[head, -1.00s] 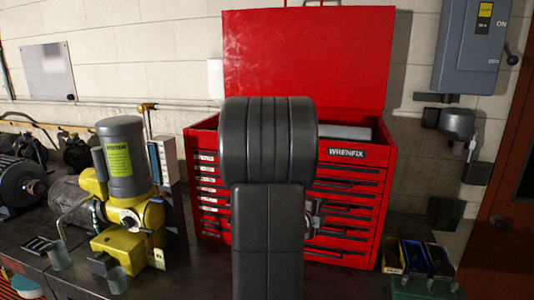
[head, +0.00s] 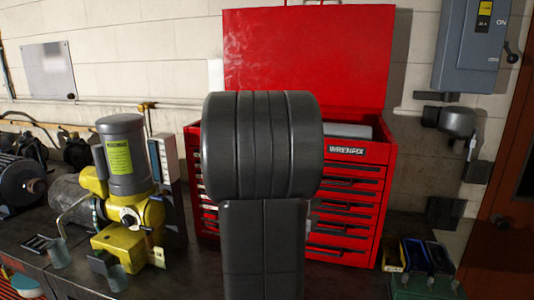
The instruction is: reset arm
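My arm stands upright in the middle of the head view, with its dark rounded joint in front of the red toolbox. My gripper does not show; the arm's own links may hide it. To the left on the bench, a yellow and grey motor unit (head: 126,165) stands upright with a yellow-green label on its grey cylinder. A small tag (head: 158,257) hangs at its lower right. Darker motors (head: 18,185) sit at the far left.
A red tool chest (head: 350,205) with its lid open stands behind my arm. Small bins (head: 415,257) sit at the bench's right. A grey switch box (head: 470,45) is on the wall. Dark bench top (head: 195,275) is bare between the motor unit and my arm.

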